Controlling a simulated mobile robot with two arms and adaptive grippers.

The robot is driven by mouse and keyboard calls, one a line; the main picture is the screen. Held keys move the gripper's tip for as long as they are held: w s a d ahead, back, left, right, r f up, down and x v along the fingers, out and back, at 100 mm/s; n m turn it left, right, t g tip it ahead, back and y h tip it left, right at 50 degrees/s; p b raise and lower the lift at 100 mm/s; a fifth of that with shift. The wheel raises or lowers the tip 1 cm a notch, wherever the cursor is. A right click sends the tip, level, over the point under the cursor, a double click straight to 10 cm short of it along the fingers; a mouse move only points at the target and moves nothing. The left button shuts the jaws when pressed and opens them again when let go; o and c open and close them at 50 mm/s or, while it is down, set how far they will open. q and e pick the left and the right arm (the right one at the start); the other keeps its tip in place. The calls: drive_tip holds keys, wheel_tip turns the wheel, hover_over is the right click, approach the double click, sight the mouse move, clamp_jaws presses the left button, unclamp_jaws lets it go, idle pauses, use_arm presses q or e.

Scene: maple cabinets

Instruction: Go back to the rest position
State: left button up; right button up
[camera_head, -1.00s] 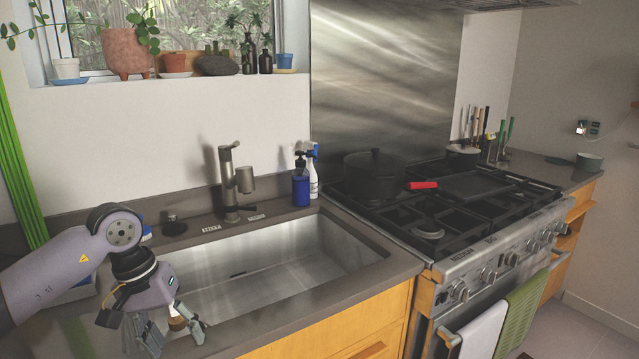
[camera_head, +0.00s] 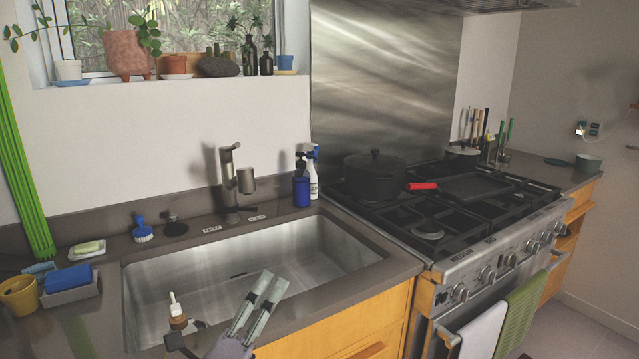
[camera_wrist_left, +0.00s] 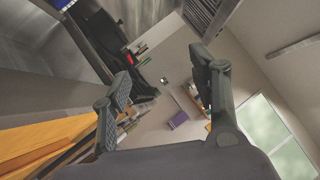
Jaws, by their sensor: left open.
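My left gripper (camera_head: 272,283) is at the bottom middle of the head view, over the front edge of the sink (camera_head: 250,262). Its fingers point up and to the right, appearing close together from this angle. In the left wrist view my left gripper (camera_wrist_left: 161,67) has its two fingers well apart with nothing between them, so it is open and empty. A small brown bottle with a white top (camera_head: 178,320) is left of the gripper, near the front of the sink, apart from the fingers. My right gripper is not in view.
A blue sponge (camera_head: 68,277), a yellow pot (camera_head: 18,296), a soap dish (camera_head: 88,249) and a blue brush (camera_head: 142,232) are on the left counter. The faucet (camera_head: 232,182) stands behind the sink. The stove (camera_head: 450,215) with a black pot (camera_head: 374,178) is at right.

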use_arm(q)
drive_tip(key=s+a+f+n+g+y, duration=0.3)
drive_tip(key=a+f+n+y, duration=0.2)
drive_tip(key=f+n, duration=0.35)
drive_tip(key=s+a+f+n+g+y, duration=0.3)
drive_tip(key=a+f+n+y, duration=0.15)
drive_tip(key=f+n, duration=0.35)
drive_tip(key=s+a+f+n+g, duration=0.1)
drive_tip(key=s+f+n+g, duration=0.35)
drive_tip(key=s+f, duration=0.5)
drive_tip(key=s+a+f+n+g, duration=0.2)
drive_tip(key=s+f+n+g, duration=0.3)
drive_tip(key=s, duration=0.7)
wheel_tip(320, 180, down, 28)
drive_tip(key=s+m+g+p, duration=0.1)
drive_tip(key=s+g, duration=0.1)
drive_tip(key=s, duration=0.1)
drive_tip(key=s+a+f+g, duration=0.1)
drive_tip(key=s+a+f, duration=0.1)
drive_tip(key=s+f, duration=1.1)
drive_tip(key=shift+s+a+p, duration=0.25)
drive_tip(key=shift+s+p, duration=0.15)
drive_tip(key=shift+s, duration=0.75)
